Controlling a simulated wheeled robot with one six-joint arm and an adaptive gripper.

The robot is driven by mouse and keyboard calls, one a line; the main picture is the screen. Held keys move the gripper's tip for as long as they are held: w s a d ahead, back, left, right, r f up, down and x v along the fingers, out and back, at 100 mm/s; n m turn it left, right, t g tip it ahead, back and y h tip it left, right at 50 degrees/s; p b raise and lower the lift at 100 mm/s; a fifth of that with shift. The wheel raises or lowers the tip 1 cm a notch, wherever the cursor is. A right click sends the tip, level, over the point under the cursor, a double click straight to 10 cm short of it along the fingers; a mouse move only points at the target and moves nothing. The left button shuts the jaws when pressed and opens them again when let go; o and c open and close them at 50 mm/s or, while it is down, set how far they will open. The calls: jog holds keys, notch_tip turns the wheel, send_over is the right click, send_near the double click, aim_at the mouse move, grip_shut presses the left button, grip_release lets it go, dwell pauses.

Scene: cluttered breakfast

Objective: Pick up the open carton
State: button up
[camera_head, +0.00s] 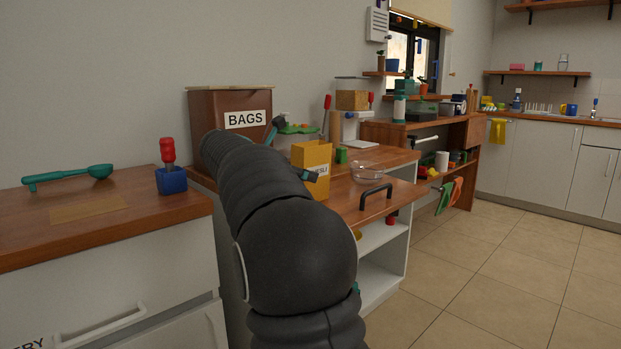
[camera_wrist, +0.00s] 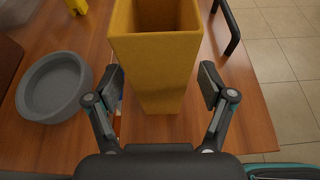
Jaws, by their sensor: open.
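The open carton (camera_head: 313,158) is a tall yellow box standing upright on the wooden worktop, with a label low on its front. In the wrist view the carton (camera_wrist: 156,75) is seen from above with its open top toward the far side; its inside looks empty. My gripper (camera_wrist: 162,86) is open, with one finger on each side of the carton's near, lower part. Gaps show between the fingers and the carton walls. In the head view my arm hides part of the gripper and the worktop around the carton.
A grey round bowl (camera_wrist: 53,87) stands left of the carton in the wrist view. A black handle (camera_head: 376,197) rises right of it. A clear bowl (camera_head: 366,171) and a brown BAGS box (camera_head: 224,107) are nearby. Floor tiles lie beyond the right edge.

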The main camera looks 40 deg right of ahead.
jog(key=x, duration=0.4)
jog(key=shift+d+f+b, duration=0.15)
jog(key=shift+b, duration=0.15)
jog(key=c, duration=1.2)
jog(key=p, duration=0.4)
send_near(323, 142)
jog(key=x, duration=0.5)
